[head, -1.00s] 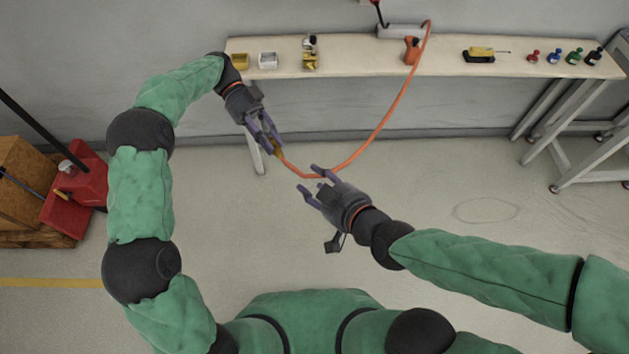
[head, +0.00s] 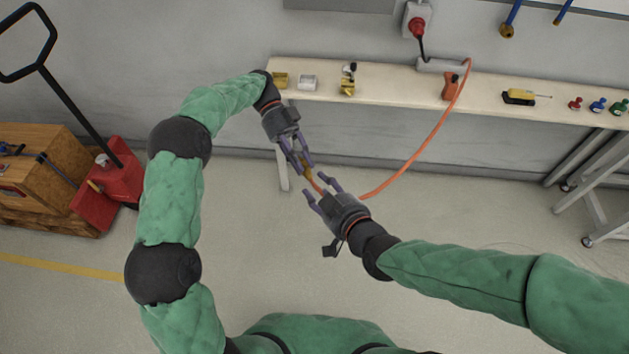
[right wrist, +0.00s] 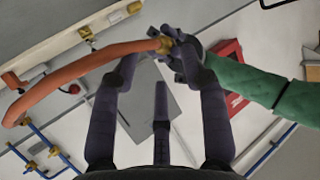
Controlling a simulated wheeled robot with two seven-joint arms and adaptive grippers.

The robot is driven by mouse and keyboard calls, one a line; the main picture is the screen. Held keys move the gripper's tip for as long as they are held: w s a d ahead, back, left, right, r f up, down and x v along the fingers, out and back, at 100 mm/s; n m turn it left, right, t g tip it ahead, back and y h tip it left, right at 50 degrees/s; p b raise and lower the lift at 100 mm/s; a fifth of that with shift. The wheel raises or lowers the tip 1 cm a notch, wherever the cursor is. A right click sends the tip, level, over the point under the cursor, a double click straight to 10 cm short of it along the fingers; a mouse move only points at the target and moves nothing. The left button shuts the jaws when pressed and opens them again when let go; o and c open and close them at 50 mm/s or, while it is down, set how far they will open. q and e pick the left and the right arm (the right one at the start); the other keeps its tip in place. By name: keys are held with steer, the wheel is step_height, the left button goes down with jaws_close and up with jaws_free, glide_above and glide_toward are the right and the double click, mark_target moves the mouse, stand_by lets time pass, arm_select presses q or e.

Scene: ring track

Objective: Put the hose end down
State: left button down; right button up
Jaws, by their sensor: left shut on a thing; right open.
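The orange hose (head: 425,145) runs from the grey box on the bench down in a curve to my grippers. Its brass end (head: 309,172) is held in my left gripper (head: 303,160), which is shut on it, in front of the bench and above the floor. My right gripper (head: 324,198) is open close below the left one, with its fingers towards the hose end. In the right wrist view the hose (right wrist: 90,72) passes across beyond my open right fingers (right wrist: 160,75), and its brass fitting (right wrist: 165,44) sits at the left gripper (right wrist: 183,52).
A red pallet jack (head: 118,180) stands at left. The floor below is clear.

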mark_target(311, 179)
steer(key=shift+x, duration=1.95)
jaws_close()
arm_select(q)
steer(key=c, duration=1)
jaws_free()
steer(key=shift+o, duration=0.2)
